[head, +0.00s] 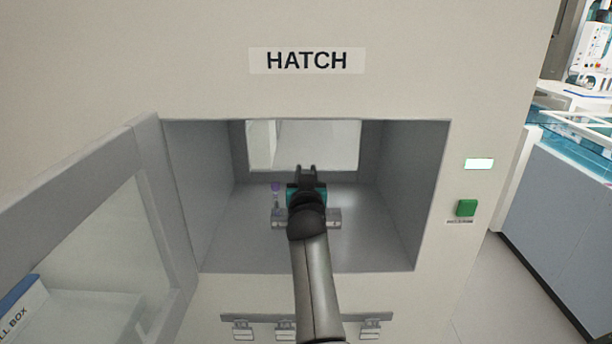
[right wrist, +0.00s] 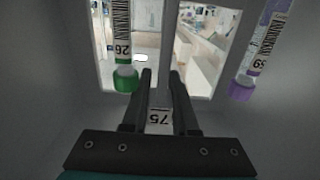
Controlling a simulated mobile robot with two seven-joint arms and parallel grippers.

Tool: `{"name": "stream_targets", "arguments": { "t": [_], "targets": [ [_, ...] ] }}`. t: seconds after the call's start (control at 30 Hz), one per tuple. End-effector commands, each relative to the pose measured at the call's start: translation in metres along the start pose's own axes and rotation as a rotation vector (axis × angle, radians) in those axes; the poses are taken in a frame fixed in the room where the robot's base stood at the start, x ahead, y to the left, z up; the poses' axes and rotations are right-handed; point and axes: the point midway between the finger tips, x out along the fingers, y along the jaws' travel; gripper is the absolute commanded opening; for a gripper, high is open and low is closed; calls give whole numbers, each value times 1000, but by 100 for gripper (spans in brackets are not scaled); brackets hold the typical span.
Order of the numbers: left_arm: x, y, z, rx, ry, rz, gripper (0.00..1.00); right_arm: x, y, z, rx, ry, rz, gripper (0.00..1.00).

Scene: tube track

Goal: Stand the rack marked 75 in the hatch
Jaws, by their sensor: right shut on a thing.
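The hatch (head: 400,200) is a grey recess in the wall, open at the front, under the sign HATCH. My right arm reaches into it. My right gripper (head: 306,170) is shut on the grey rack (head: 333,219) inside the hatch. The arm covers the rack's middle in the head view. In the right wrist view, the fingers (right wrist: 160,100) close on the rack's part with the label 75 (right wrist: 159,118). A green-capped tube (right wrist: 125,78) and a purple-capped tube (right wrist: 247,86) show at either side. I cannot tell whether the rack touches the floor. My left gripper is out of view.
A glazed door (head: 95,240) stands open at the left of the hatch. A green button (head: 466,208) and a lit panel (head: 479,164) are on the wall at the right. Clips (head: 307,330) hang below the opening. A box (head: 20,305) shows at lower left.

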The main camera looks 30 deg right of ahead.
Motion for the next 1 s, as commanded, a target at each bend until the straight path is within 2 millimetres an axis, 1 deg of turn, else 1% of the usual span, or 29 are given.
{"name": "stream_targets", "arguments": {
  "t": [0.17,0.3,0.33,0.57,1.0],
  "targets": [
    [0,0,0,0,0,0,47,0,0,-2,0,2,0,0],
    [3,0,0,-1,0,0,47,0,0,3,1,2,0,0],
    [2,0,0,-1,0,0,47,0,0,3,0,0,0,30],
    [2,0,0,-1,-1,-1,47,0,0,2,0,0,0,56],
    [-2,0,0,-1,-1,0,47,0,0,-2,-1,0,0,57]
  ]
}}
